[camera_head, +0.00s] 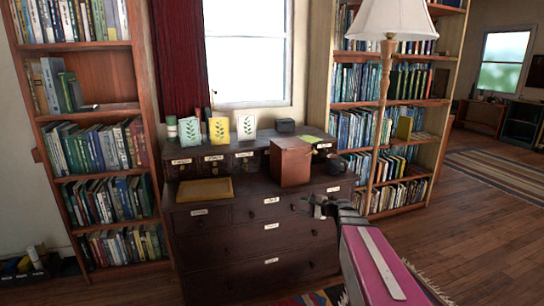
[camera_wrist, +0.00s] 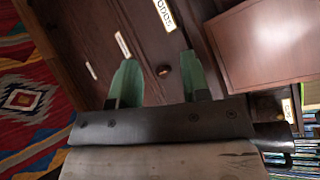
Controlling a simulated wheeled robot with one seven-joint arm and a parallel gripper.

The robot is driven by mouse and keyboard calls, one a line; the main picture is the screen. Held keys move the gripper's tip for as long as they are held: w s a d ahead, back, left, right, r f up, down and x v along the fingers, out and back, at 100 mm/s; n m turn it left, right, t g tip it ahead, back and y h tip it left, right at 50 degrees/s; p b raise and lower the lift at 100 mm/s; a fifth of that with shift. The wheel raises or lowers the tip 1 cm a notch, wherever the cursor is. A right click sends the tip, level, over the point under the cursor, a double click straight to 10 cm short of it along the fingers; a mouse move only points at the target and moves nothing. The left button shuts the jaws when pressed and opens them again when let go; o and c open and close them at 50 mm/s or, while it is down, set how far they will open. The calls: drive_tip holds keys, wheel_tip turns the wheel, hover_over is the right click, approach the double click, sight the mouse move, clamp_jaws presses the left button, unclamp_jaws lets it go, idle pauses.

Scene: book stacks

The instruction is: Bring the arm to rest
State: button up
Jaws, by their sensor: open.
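My gripper (camera_head: 320,207) is in front of the dark wooden dresser (camera_head: 262,247), near its top edge on the right. In the wrist view my gripper (camera_wrist: 157,85) shows two green fingers set apart, with nothing between them. Behind the fingers are the dresser's drawer fronts (camera_wrist: 105,65) with a round knob and white labels. My arm reaches in from the lower right of the head view.
On the dresser stand a brown box (camera_head: 290,162), a yellow tray (camera_head: 204,190), a dark mug (camera_head: 337,165) and several plant-printed cards (camera_head: 218,130). A floor lamp (camera_head: 385,70) stands right of the gripper. Bookshelves (camera_head: 100,150) flank the dresser. Open wooden floor (camera_head: 460,230) lies at right.

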drive_tip(key=s+a+f+n+g+h, duration=0.2)
drive_tip(key=s+f+n+g+h, duration=0.5)
drive_tip(key=s+f, duration=0.45)
drive_tip(key=s+d+f+n+g+h, duration=0.1)
drive_tip(key=s+d+f+n+h, duration=0.1)
drive_tip(key=s+d+n+h, duration=0.3)
drive_tip(key=s+d+n, duration=0.1)
drive_tip(key=s, duration=0.3)
drive_tip(key=shift+d+f+g+h, duration=0.2)
drive_tip(key=shift+f+g+h, duration=0.1)
drive_tip(key=shift+f+g, duration=0.1)
drive_tip(key=shift+s, duration=0.1)
